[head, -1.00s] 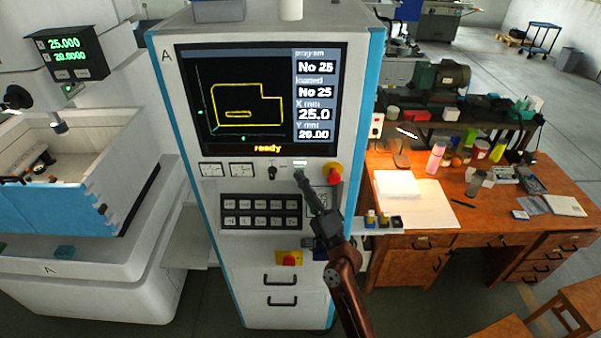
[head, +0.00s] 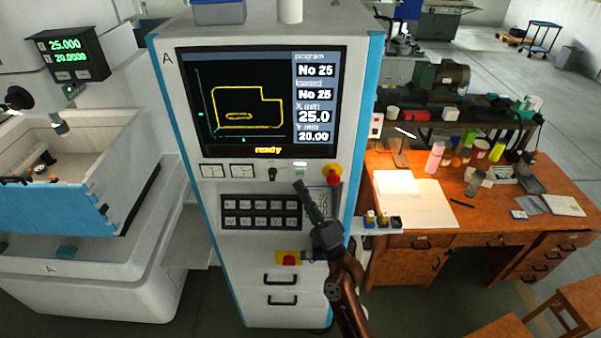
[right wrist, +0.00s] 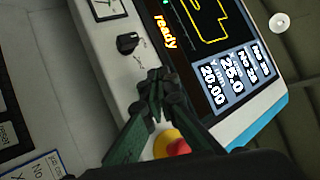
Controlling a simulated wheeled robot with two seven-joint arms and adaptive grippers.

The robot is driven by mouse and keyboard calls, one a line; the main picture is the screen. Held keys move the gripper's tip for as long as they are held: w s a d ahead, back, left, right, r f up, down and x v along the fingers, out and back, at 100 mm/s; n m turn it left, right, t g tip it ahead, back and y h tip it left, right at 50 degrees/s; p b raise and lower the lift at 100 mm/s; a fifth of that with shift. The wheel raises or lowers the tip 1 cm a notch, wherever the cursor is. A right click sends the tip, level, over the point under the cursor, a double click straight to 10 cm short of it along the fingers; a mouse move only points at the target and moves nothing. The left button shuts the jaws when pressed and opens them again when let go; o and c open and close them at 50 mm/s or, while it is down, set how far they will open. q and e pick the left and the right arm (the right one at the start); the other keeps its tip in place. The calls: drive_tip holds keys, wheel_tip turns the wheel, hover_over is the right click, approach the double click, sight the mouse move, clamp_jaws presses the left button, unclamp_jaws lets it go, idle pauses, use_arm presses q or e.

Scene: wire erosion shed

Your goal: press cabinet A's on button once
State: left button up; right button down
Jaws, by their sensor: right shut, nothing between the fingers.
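Cabinet A (head: 350,150) stands upright in front of me, and its screen (head: 262,100) reads "ready". A small pale-green button (head: 300,169) sits under a white label, between a black rotary knob (head: 272,173) and a red mushroom button on yellow (head: 333,173). I cannot read its label. My right gripper (head: 299,186) is shut and empty, its tips just below the green button and apart from it in the picture. In the right wrist view the shut fingertips (right wrist: 156,80) hide that spot, between the knob (right wrist: 128,43) and the red button (right wrist: 176,147). My left gripper is out of view.
A small shelf (head: 375,228) with small items juts from the cabinet's right side. A wooden desk (head: 470,215) stands at right, a white machine at left.

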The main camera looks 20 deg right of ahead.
drive_tip(key=shift+s+a, duration=0.25)
drive_tip(key=shift+s, duration=0.55)
drive_tip(key=shift+s+a, duration=0.2)
drive_tip(key=shift+s, duration=0.55)
